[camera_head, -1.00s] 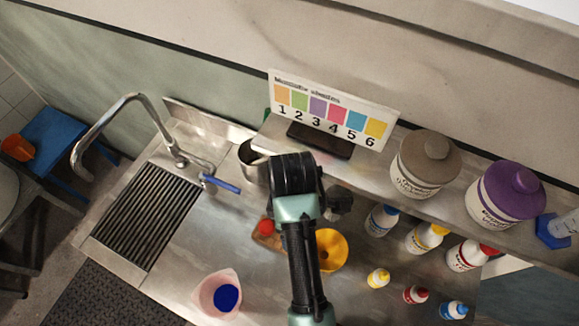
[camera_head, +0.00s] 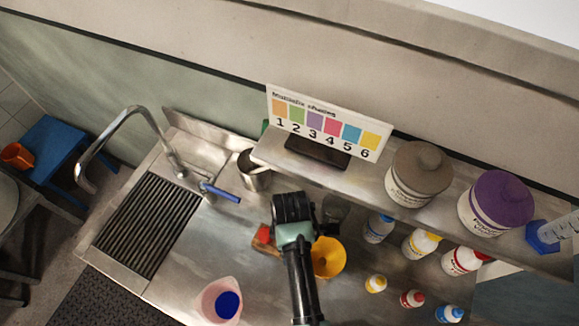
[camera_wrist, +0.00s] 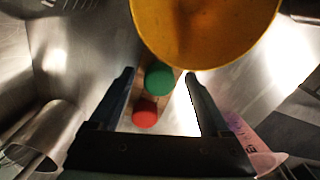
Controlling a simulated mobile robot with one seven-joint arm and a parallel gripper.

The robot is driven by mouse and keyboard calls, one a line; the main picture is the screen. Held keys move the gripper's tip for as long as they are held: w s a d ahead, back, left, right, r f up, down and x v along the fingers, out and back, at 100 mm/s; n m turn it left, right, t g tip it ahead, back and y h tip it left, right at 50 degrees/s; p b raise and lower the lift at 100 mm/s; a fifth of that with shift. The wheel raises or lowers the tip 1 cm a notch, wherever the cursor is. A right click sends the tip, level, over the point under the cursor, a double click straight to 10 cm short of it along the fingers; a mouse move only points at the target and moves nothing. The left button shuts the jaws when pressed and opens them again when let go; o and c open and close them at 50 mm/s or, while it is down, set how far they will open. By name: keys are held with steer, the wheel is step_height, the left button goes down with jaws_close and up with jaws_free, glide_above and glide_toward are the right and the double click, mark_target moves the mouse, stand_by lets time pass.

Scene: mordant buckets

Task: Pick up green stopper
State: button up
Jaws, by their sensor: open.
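The green stopper (camera_wrist: 159,78) shows in the wrist view, between and a little beyond the tips of my gripper (camera_wrist: 160,74). A red stopper (camera_wrist: 145,112) lies beside it, nearer my palm. Both sit on a brown wooden piece, which shows as a block (camera_head: 262,246) in the head view. My gripper is open, with nothing between its fingers that they touch. In the head view my arm hides the green stopper, and my gripper's fingertips are hidden too.
A yellow funnel-like vessel (camera_wrist: 205,30) is close to the stoppers; it also shows in the head view (camera_head: 327,258). A pink beaker (camera_head: 210,303) stands at the front, a metal pot (camera_head: 254,172) behind. Several bottles (camera_head: 420,243) stand at right below a shelf.

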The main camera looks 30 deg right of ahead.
jaws_close()
steer(key=shift+r, duration=0.1)
stand_by(0.3)
step_height(320, 180, up, 18)
steer(key=p, duration=0.5)
steer(key=shift+p, duration=0.4)
steer(key=shift+s, duration=0.1)
